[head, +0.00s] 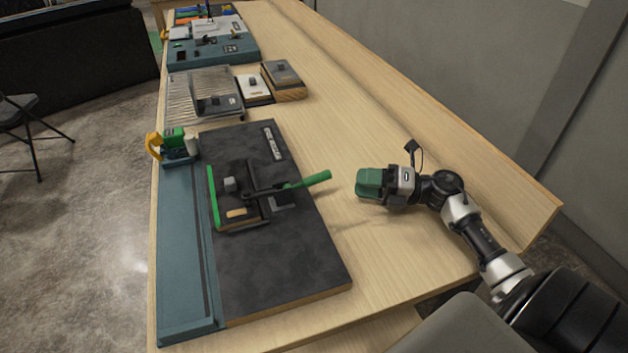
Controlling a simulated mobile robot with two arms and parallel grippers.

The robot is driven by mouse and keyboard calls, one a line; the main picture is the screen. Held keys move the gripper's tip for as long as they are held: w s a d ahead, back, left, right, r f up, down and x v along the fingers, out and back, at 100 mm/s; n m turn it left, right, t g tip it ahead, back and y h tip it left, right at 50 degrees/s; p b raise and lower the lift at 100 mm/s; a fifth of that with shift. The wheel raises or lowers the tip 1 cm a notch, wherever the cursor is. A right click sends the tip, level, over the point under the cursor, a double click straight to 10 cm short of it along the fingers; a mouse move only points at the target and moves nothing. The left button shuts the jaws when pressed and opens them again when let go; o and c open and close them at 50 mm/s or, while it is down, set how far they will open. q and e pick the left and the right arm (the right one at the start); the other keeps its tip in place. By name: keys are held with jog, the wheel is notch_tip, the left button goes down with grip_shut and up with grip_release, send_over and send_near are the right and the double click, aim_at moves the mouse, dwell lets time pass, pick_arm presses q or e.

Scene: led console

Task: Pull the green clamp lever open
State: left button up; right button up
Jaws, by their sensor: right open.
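The green clamp lever (308,181) is the green-gripped handle of a dark toggle clamp (262,192) on a black board (270,258). The handle points right and reaches a little past the board's right edge. A green strip (213,198) runs along the left side of the clamp's base. My right gripper (362,184), with green fingers, is open just right of the handle's tip. A small gap shows between them, and nothing is seen between the fingers. My left gripper is not in view.
A teal rail (182,260) runs along the board's left, with a yellow and green device (170,142) at its far end. A wire rack (200,92) and small switch blocks (282,76) stand behind.

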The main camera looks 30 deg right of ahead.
aim_at(319, 182)
jog(key=p+x, duration=0.1)
jog(key=x, duration=0.4)
jog(key=p+x, duration=0.1)
jog(key=x, duration=0.2)
jog(key=shift+w+a+r+p, duration=0.1)
jog(key=shift+a+r+p, duration=0.15)
jog(key=shift+a+p, duration=0.05)
jog(key=shift+x, duration=0.8)
jog(key=shift+f, duration=0.1)
jog(key=shift+c, duration=0.2)
grip_shut()
